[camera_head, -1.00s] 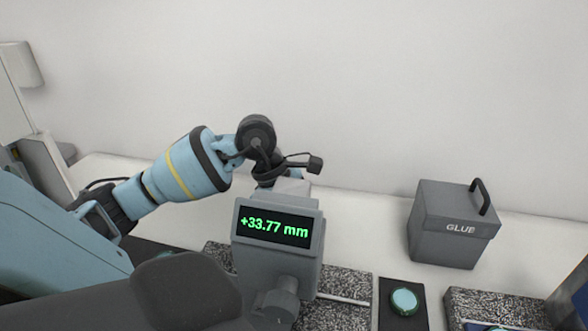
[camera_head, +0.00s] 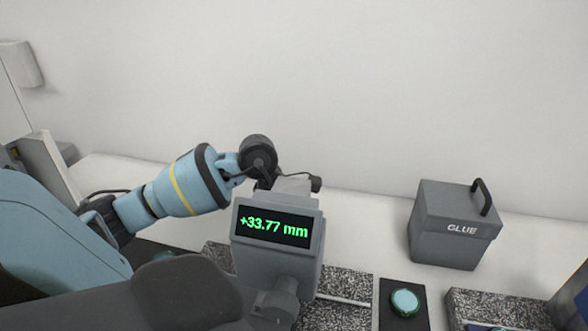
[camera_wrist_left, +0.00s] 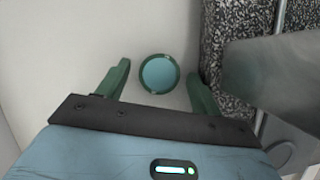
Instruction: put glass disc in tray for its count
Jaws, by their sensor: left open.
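A round teal glass disc (camera_wrist_left: 159,73) with a dark green rim lies on the white table in the left wrist view. My left gripper (camera_wrist_left: 159,80) is open, with one green finger on each side of the disc and visible gaps to it. In the head view my left arm reaches behind the display unit, and its fingers are hidden there. Another teal disc (camera_head: 404,301) sits on a black pad at the lower right. I cannot make out a tray for certain. My right gripper is not in view.
A grey display unit (camera_head: 277,228) reading +33.77 mm stands in front of my left gripper. Speckled granite blocks (camera_head: 345,285) lie under and beside it. A grey GLUE box (camera_head: 452,228) stands at the right. The white table between is clear.

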